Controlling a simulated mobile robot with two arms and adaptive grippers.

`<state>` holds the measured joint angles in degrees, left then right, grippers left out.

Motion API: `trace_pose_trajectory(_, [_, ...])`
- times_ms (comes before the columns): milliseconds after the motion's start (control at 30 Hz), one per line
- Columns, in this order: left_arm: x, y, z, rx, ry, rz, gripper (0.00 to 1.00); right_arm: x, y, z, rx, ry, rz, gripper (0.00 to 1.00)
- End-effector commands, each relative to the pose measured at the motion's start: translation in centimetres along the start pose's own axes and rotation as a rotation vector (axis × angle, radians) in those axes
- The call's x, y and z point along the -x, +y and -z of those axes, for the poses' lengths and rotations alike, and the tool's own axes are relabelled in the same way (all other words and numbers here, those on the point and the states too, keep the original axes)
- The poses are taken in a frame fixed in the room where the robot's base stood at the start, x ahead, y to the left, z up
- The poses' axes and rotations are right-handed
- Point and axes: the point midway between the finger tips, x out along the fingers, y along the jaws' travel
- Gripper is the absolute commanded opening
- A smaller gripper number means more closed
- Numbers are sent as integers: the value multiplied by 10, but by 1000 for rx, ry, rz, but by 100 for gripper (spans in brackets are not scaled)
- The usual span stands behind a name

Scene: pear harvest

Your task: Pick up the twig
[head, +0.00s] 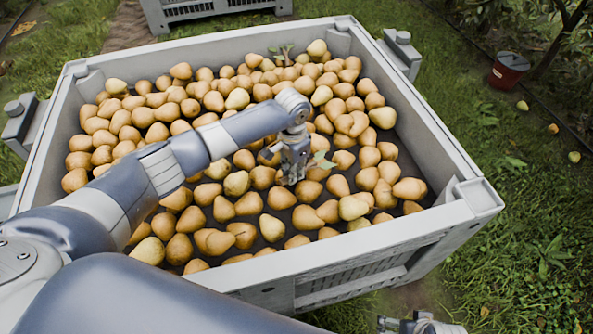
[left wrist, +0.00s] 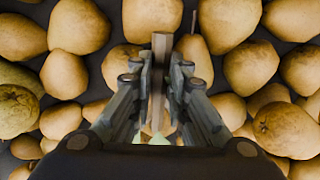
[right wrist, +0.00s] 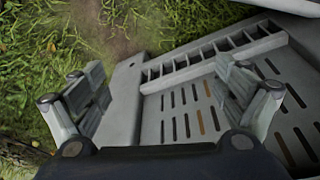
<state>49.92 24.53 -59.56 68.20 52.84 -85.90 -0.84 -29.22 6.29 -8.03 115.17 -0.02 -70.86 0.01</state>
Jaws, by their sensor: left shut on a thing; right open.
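My left gripper (head: 292,175) is inside the bin, low among the pears. In the left wrist view the gripper (left wrist: 160,65) is shut on a brown twig (left wrist: 159,80), which stands between the fingers with one end pointing to the top of the picture. Pale green leaf parts show at its lower end, and a green leaf (head: 324,161) shows beside the gripper in the head view. The rest of the twig is hidden by the gripper. My right gripper (right wrist: 158,75) is open and empty, outside the bin near its slatted wall.
The grey bin (head: 465,208) holds many pears, with bare dark floor at the right. Another leafy sprig (head: 283,52) lies at the far wall. A second crate (head: 190,8) stands behind. A red bucket (head: 508,71) and loose pears are on the grass at right.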

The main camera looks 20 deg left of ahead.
Motion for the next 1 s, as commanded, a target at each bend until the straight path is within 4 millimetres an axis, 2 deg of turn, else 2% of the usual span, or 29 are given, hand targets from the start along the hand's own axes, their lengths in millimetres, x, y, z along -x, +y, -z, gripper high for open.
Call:
trace_pose_trajectory(200, [10,0,0,0,1,0,2,-1,0,0,0,5,1,92])
trace_pose_trajectory(367, [29,-1,0,0,2,1,2,-23,-1,-8,3,-13,3,92])
trace_pose_trajectory(700, [83,0,1,-1,2,0,2,-63,-4,-34,7,-39,6,92])
trace_pose_trajectory(833, [95,0,0,0,1,0,2,-71,-4,-41,8,-44,7,92])
trace_pose_trajectory(1000, [101,0,0,0,1,0,2,-76,-4,-45,9,-46,7,92])
